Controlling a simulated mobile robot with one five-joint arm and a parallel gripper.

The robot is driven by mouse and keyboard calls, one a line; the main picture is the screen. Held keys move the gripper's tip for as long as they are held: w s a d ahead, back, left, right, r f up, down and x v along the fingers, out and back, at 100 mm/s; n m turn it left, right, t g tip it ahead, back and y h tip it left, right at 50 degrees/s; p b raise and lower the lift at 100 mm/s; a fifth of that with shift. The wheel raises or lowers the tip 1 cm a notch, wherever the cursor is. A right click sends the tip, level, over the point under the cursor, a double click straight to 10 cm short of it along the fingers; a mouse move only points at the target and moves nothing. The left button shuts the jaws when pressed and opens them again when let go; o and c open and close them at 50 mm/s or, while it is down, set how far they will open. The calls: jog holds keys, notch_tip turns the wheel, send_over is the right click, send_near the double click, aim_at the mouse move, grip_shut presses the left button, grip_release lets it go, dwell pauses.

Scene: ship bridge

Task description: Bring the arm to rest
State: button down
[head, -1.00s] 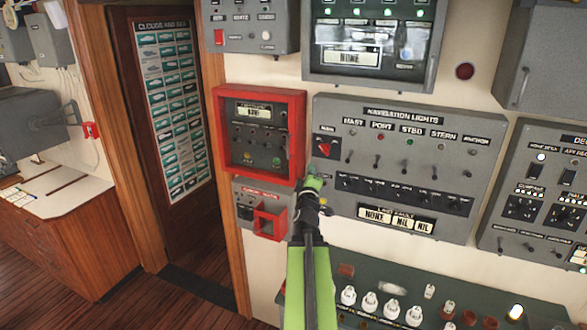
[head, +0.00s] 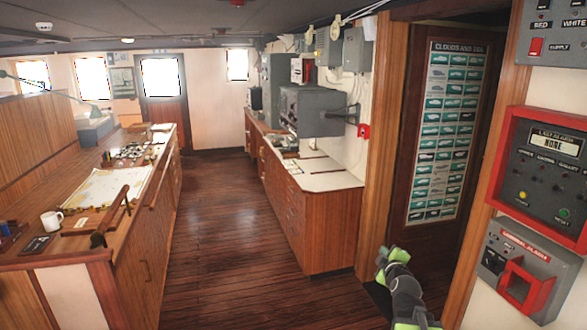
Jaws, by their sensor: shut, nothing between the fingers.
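My gripper (head: 384,262) shows at the lower right of the head view, at the end of my green and black arm. It is shut and empty, held in the air in front of the dark doorway (head: 420,245). It appears apart from the wooden counter and the wall panels around it. The lower part of my arm runs out of the bottom of the picture.
A red-framed panel (head: 497,165) and a grey box with a red guard (head: 530,293) are on the wall at right. A wooden counter (head: 318,225) stands left of my gripper. A chart table (head: 70,250) is at far left. Clear floor (head: 225,235) lies between.

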jog(key=s+a+f+g+y+b, duration=0.2)
jog(key=a+f+g, duration=0.1)
jog(key=a+f, duration=0.55)
jog(key=s+a+f+g+y+b, duration=0.2)
jog(key=s+a+f+g, duration=0.1)
jog(key=a+f, duration=0.5)
jog(key=s+f+m+g+h, duration=0.1)
jog(key=s+f+m+g, duration=0.2)
jog(key=s, duration=0.5)
jog(key=s+f+m+g+h, duration=0.1)
jog(key=s+f+m+g, duration=0.2)
jog(key=s+m+g, duration=0.2)
jog(key=s+m, duration=0.3)
jog(key=shift+s+a+f+g, duration=0.2)
jog(key=shift+s+f+g, duration=0.05)
jog(key=shift+s+g, duration=0.15)
